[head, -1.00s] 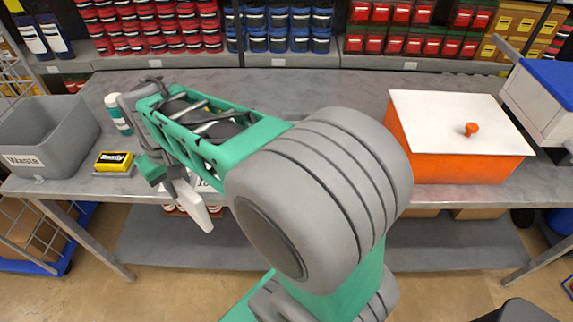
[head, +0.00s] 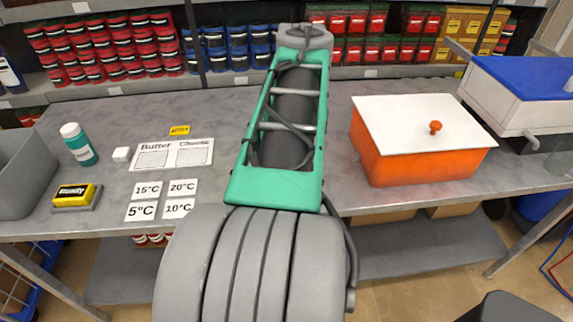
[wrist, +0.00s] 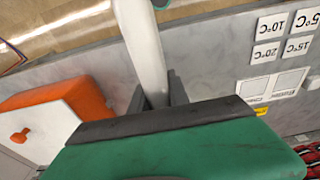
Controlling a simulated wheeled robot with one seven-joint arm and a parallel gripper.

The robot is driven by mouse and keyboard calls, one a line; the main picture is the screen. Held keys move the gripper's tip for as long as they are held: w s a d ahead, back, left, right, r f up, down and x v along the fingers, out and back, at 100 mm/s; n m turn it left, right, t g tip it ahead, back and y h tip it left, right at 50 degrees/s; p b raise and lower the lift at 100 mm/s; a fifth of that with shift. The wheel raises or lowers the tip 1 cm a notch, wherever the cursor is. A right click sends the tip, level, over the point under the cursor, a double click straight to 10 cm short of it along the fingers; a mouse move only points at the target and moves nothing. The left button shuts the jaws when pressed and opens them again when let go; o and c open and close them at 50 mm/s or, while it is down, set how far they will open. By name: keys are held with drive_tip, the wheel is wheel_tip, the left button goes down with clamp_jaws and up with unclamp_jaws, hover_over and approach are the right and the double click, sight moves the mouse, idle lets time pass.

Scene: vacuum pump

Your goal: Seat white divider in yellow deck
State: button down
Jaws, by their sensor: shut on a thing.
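My gripper (wrist: 157,98) shows in the wrist view with its dark fingers shut on a long white piece, the white divider (wrist: 142,42). The divider runs from between the fingers to the top edge of that view, where its far end is cut off. In the head view my arm hides both gripper and divider. No yellow deck can be made out for sure. A small yellow block with a black label (head: 74,194) sits on a grey base at the left of the bench, apart from the gripper; I cannot tell if it is the deck.
An orange box (head: 400,152) with a white lid stands right of my arm; it also shows in the wrist view (wrist: 88,95). A Butter/Cheese card (head: 172,143), temperature cards (head: 147,189), a green bottle (head: 78,145) and a grey bin (head: 25,180) are at left.

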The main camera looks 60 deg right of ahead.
drive_tip(key=w+d+f, duration=0.1)
drive_tip(key=d, duration=0.1)
drive_tip(key=w+d+f+p, duration=0.1)
drive_tip(key=w+d, duration=0.1)
drive_tip(key=w+d+f, duration=0.1)
drive_tip(key=f, duration=0.1)
drive_tip(key=shift+w+d+p, duration=0.25)
drive_tip(key=shift+d+p, duration=0.05)
drive_tip(key=shift+d, duration=0.1)
drive_tip(key=d+f, duration=0.1)
drive_tip(key=f, duration=0.1)
drive_tip(key=w+d+f, duration=0.1)
drive_tip(key=f, duration=0.2)
drive_tip(key=w+d+f+p, duration=0.1)
drive_tip(key=f, duration=0.1)
drive_tip(key=shift+w+f, duration=0.1)
drive_tip(key=shift+f, duration=0.15)
drive_tip(key=shift+f, duration=0.1)
drive_tip(key=shift+f, duration=0.15)
drive_tip(key=c, duration=1.3)
unclamp_jaws()
drive_tip(key=shift+o, duration=0.2)
